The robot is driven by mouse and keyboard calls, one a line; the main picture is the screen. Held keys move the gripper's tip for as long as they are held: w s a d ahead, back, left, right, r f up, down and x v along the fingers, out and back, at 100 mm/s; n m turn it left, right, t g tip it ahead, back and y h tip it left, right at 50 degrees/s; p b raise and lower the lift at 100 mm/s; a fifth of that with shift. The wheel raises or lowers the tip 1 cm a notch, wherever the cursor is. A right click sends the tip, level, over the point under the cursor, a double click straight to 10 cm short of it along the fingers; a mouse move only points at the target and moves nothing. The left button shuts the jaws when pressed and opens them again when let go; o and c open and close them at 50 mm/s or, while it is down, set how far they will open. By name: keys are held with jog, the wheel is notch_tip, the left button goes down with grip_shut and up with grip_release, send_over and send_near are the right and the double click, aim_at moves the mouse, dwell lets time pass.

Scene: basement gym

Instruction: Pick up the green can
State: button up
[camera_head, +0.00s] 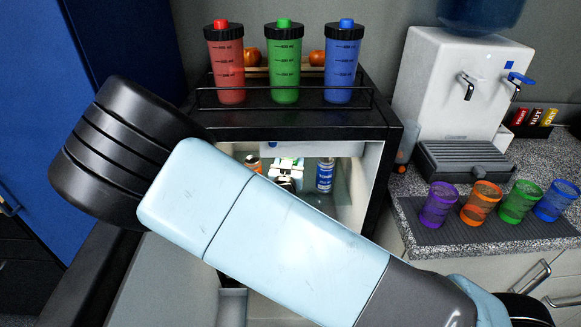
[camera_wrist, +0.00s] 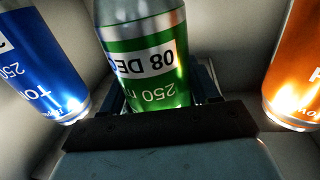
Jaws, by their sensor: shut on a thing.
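The green can (camera_wrist: 142,50) is in the middle of the wrist view, with its printed label upside down in the picture. My gripper (camera_wrist: 162,92) is shut on it, with a finger on either side of its lower part in that picture. In the head view my gripper (camera_head: 286,175) is inside the small open fridge (camera_head: 372,180). The green can is largely hidden there by the gripper and cannot be made out clearly.
A blue can (camera_head: 324,175) and an orange can (camera_head: 253,163) stand in the fridge on either side of my gripper. Red (camera_head: 226,65), green (camera_head: 284,65) and blue (camera_head: 340,65) shaker bottles stand on top. Several coloured cups and a water dispenser (camera_head: 440,90) are at right.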

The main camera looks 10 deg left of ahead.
jog(key=s+d, duration=0.1)
jog(key=s, duration=1.7)
jog(key=shift+d+r, duration=0.2)
jog(key=shift+r, duration=0.2)
jog(key=w, duration=1.1)
jog(key=w+a, duration=0.1)
jog(key=w, duration=0.4)
jog(key=shift+w+a, duration=0.1)
jog(key=shift+w, duration=0.1)
jog(key=shift+w+a+f, duration=0.1)
jog(key=shift+w+f, duration=0.2)
jog(key=shift+w, duration=0.55)
notch_tip(320, 180, down, 2)
jog(key=shift+f, duration=0.25)
jog(key=shift+f, duration=0.2)
jog(key=o, duration=1.4)
